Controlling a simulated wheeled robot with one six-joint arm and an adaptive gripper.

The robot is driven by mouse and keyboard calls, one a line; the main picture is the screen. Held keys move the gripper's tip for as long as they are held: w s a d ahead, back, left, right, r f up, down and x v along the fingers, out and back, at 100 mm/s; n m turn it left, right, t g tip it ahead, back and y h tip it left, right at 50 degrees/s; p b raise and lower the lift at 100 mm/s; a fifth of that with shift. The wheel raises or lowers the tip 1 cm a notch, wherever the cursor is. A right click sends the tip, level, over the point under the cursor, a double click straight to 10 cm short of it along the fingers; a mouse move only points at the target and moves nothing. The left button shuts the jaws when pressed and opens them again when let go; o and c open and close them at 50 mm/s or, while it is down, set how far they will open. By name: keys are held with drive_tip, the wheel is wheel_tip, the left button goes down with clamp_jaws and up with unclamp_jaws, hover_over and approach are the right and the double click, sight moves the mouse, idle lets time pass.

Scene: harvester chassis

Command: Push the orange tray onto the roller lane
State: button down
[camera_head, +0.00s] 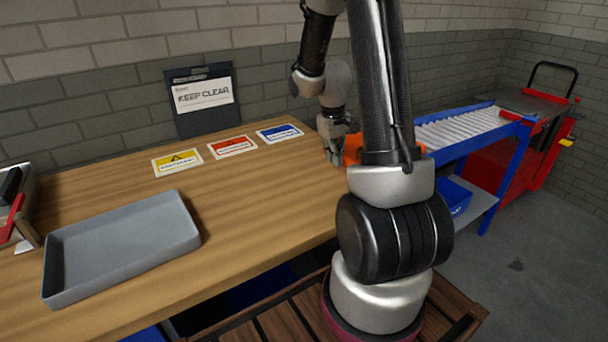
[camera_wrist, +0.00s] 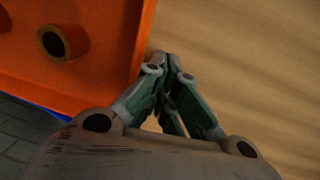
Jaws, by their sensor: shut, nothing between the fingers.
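The orange tray (camera_head: 352,148) is at the right end of the wooden table, mostly hidden behind my arm in the head view. In the wrist view the tray (camera_wrist: 112,35) fills the upper left, and round, hollow brownish parts (camera_wrist: 62,42) are inside it. My gripper (camera_head: 335,159) is shut and empty, low at the table. In the wrist view its fingertips (camera_wrist: 166,64) are beside the tray's outer wall; I cannot tell whether they touch it. The roller lane (camera_head: 465,127), white rollers in a blue frame, is beyond the table on the right.
A grey empty tray (camera_head: 125,250) lies at the table's left front. Three label cards (camera_head: 232,147) and a "KEEP CLEAR" board (camera_head: 203,97) are along the back. A red cart (camera_head: 525,150) stands beyond the lane. The table's middle is clear.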

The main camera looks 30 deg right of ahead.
drive_tip(key=shift+d+f, duration=0.2)
drive_tip(key=shift+d, duration=4.7)
drive_tip(key=shift+d+f, duration=0.2)
drive_tip(key=shift+d, duration=4.7)
drive_tip(key=shift+a, duration=2.25)
wheel_tip(320, 180, up, 14)
